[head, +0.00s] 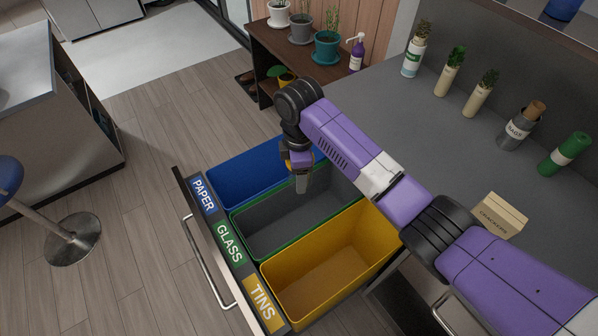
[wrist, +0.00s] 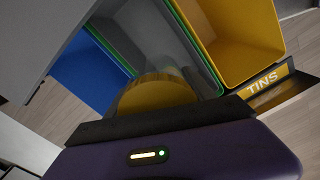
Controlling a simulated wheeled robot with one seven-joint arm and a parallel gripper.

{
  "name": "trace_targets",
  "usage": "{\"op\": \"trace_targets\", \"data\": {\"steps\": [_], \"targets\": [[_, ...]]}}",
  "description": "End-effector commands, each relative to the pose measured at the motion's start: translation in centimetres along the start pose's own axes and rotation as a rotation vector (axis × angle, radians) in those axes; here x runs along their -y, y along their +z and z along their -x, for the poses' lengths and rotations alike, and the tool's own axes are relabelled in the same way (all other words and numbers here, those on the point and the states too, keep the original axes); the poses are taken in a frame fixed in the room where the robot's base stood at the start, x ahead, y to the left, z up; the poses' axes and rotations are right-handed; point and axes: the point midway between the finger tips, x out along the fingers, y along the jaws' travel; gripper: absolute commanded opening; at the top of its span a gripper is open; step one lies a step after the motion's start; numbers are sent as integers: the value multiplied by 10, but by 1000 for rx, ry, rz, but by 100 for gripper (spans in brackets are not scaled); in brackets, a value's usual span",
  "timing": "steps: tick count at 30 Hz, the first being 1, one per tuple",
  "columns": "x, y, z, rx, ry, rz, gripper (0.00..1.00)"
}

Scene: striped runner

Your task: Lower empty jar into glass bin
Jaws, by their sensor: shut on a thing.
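The jar is clear with a gold-yellow lid (wrist: 158,92); its see-through body extends away from the jaws in the wrist view. In the head view the jar (head: 302,183) shows small and greyish under my gripper (head: 299,163). My gripper is shut on the jar and points down over the far part of the glass bin (head: 262,230). That bin is grey with a green rim, the middle of three in the pulled-out drawer, under the GLASS label (head: 229,243). Its visible floor looks bare. I cannot tell how far the jar's lower end is below the rim.
The blue paper bin (head: 235,183) and yellow tins bin (head: 325,270) flank the glass bin. The grey counter (head: 400,120) behind carries a crackers box (head: 497,215) and several bottles along its back. A plant shelf (head: 290,55) stands beyond.

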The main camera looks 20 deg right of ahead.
Motion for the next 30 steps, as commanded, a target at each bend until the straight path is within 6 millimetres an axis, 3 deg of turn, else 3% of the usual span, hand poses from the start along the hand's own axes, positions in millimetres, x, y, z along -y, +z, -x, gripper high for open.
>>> {"op": "trace_targets", "data": {"steps": [8,30], "targets": [[0,0,-2,0,0,0,14],[0,0,-36,0,1,0,14]]}}
